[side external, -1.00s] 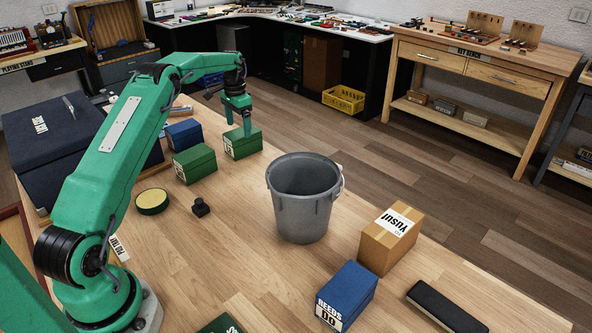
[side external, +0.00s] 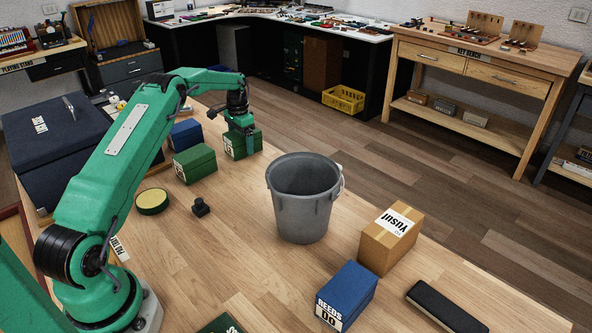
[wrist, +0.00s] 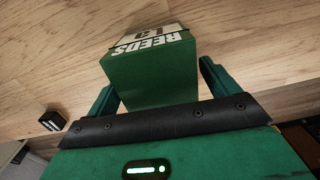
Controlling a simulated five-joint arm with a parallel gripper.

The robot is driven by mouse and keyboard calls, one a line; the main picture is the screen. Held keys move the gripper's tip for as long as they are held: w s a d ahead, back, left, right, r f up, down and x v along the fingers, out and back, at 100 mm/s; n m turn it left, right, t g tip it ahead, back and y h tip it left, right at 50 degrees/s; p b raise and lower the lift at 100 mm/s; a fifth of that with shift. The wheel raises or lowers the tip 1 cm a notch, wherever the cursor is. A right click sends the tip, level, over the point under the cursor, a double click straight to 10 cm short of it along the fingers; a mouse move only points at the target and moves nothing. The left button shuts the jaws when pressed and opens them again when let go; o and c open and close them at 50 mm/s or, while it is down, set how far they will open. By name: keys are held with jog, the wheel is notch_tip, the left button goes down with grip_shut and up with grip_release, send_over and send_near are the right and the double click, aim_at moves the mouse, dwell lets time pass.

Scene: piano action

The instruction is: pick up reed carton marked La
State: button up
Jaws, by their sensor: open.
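A green reed carton (side external: 242,144) stands at the far end of the bench. In the wrist view the carton (wrist: 150,82) shows a white label reading REEDS, upside down, with letters that look like La. My gripper (side external: 245,141) is at this carton. In the wrist view my gripper (wrist: 157,80) is open, one finger on each side of the carton. Gaps show between fingers and carton, wider on the right.
Another green carton (side external: 194,163) and a blue one (side external: 185,134) stand close by on the left. A grey bucket (side external: 303,205) is nearer the camera. A round tin (side external: 152,201) and a small black block (side external: 201,207) lie on the bench.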

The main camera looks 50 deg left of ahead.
dwell(0.4)
jog(key=c, duration=1.4)
jog(key=shift+r, duration=0.1)
jog(key=shift+r, duration=0.8)
jog(key=r, duration=0.2)
jog(key=shift+d+r, duration=0.2)
jog(key=shift+r, duration=0.15)
jog(key=d+r, duration=0.6)
jog(key=d, duration=0.5)
jog(key=shift+d+r, duration=0.15)
jog(key=shift+r, duration=0.2)
